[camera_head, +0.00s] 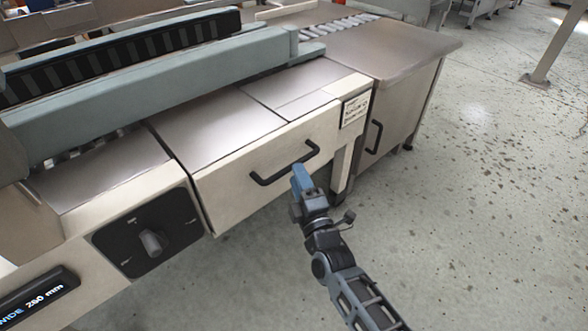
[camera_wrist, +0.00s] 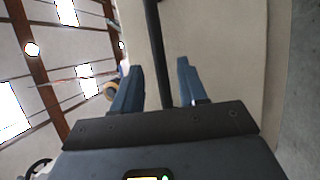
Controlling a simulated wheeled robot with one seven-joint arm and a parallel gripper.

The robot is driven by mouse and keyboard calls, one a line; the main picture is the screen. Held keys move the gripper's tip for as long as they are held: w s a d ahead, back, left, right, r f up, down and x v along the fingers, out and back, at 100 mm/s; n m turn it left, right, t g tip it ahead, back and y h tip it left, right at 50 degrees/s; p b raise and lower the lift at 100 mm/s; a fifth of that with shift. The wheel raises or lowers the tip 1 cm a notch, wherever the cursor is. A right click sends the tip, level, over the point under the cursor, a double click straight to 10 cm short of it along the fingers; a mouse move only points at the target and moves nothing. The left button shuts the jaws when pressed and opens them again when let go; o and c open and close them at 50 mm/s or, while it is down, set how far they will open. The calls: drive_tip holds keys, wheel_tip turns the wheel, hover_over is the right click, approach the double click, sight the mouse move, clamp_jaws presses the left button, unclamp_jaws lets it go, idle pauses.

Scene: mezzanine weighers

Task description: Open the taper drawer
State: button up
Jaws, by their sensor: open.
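The taper drawer (camera_head: 222,196) is a cream front in the machine's side with a black bar handle (camera_head: 276,177). The drawer front looks flush or nearly flush with the frame beside it. My gripper (camera_head: 300,172) is at the handle's right part. In the wrist view my two blue fingers (camera_wrist: 157,85) are apart, and the black handle bar (camera_wrist: 154,45) runs between them. The cream drawer front (camera_wrist: 215,60) fills the area beyond. I cannot tell whether either finger touches the bar.
The speckled floor (camera_head: 480,200) in front is clear.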

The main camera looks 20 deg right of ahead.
drive_tip(key=shift+b+x, duration=0.45)
drive_tip(key=shift+x, duration=1.7)
clamp_jaws()
